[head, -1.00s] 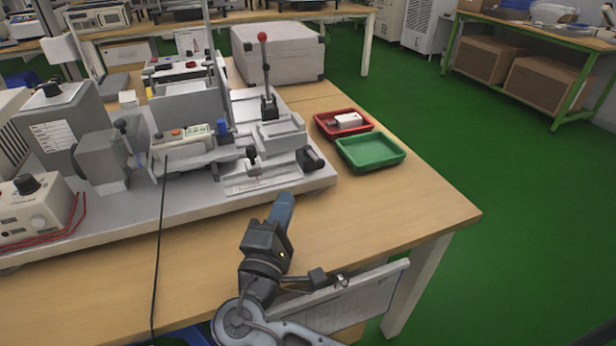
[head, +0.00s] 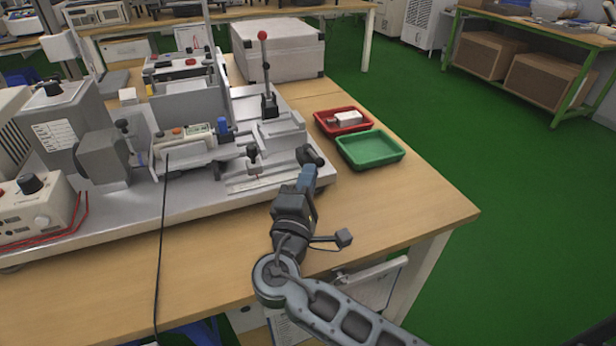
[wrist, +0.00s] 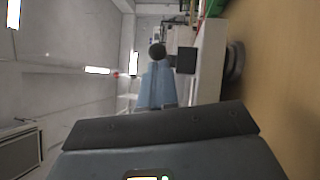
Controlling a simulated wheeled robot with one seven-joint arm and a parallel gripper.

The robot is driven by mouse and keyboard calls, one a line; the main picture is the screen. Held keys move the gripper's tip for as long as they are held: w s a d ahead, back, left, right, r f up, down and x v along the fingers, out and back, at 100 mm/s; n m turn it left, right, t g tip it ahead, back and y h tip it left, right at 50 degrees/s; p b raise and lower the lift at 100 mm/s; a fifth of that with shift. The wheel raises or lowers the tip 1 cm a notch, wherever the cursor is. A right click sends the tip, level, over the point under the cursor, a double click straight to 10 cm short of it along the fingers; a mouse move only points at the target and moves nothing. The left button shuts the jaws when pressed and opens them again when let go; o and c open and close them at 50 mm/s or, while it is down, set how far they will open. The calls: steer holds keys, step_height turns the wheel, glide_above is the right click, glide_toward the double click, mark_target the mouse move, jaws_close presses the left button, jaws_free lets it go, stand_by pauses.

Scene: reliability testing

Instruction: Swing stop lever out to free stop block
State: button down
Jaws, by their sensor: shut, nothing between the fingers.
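A dark round-ended lever (head: 311,155) sits at the right front corner of the metal test rig (head: 150,205); I take it to be the stop lever. In the wrist view its black knob (wrist: 157,50) stands beside a dark block (wrist: 186,60), just beyond my fingertips. My gripper (head: 307,173), with blue fingers, is shut and empty close in front of the lever. It also shows in the wrist view (wrist: 157,68). I cannot tell whether it touches the lever. I cannot tell for sure which part is the stop block.
An upright red-ball lever (head: 264,75) and a small black-knobbed post (head: 253,158) stand on the rig. A red tray (head: 322,124) with a white part (head: 347,118) and an empty green tray (head: 388,162) lie to the right. The wooden table's (head: 420,205) front right is clear.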

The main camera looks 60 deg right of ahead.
steer(key=shift+s+d+n+t, duration=0.25)
steer(key=shift+n+t, duration=0.15)
steer(key=shift+t, duration=0.2)
